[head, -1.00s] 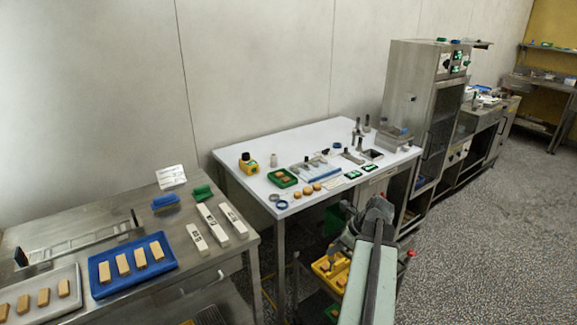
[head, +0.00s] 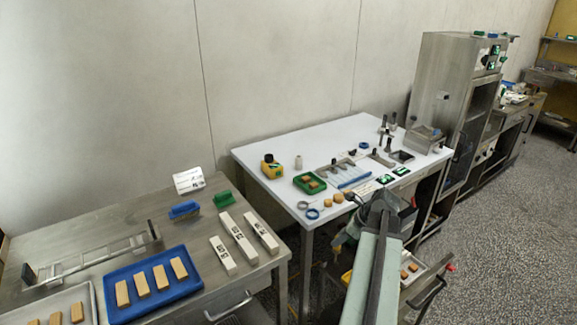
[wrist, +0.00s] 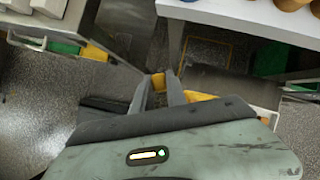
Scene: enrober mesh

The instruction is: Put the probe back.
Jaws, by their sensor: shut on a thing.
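My gripper (wrist: 160,88) is shut, its two grey fingers close together in the wrist view. A small yellow piece at their tips, taken as the probe (wrist: 158,82), shows there; its shape is mostly hidden. A yellow and black device (head: 271,167) stands at the left back of the white table (head: 262,143). I cannot make out a holder for the probe.
A steel bench at left bears a blue tray (head: 111,299) of tan bars and several white labelled blocks (head: 238,236). A green tray (head: 299,180) and small metal parts crowd the white table. A steel cabinet (head: 440,80) stands at right. Speckled floor (head: 500,240) is clear at right.

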